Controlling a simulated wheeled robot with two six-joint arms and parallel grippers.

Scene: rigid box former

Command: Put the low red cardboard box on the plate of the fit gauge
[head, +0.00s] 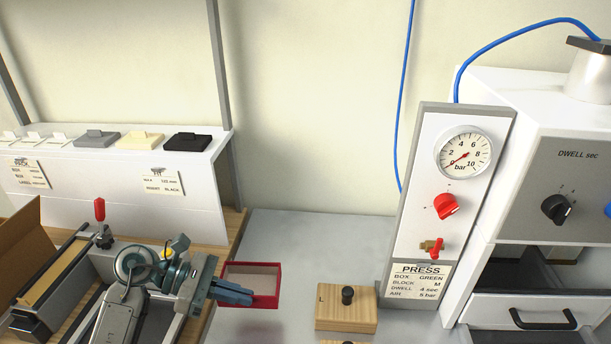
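The low red cardboard box (268,301) is open at the top, with a pale inside, and appears at the middle left of the head view. My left gripper (238,294) reaches in from the left. Its two blue-grey fingers lie at the box's near left wall and look closed on it. The fingers hide that part of the box. I cannot tell whether the box hangs above the grey surface or touches it. I cannot pick out the fit gauge or its plate with certainty. My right gripper is not in view.
A wooden block with a black knob (346,317) lies right of the box. The press panel (412,180) with its gauge stands further right, beside an open drawer (535,312). Grey surface (315,245) behind the box is clear.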

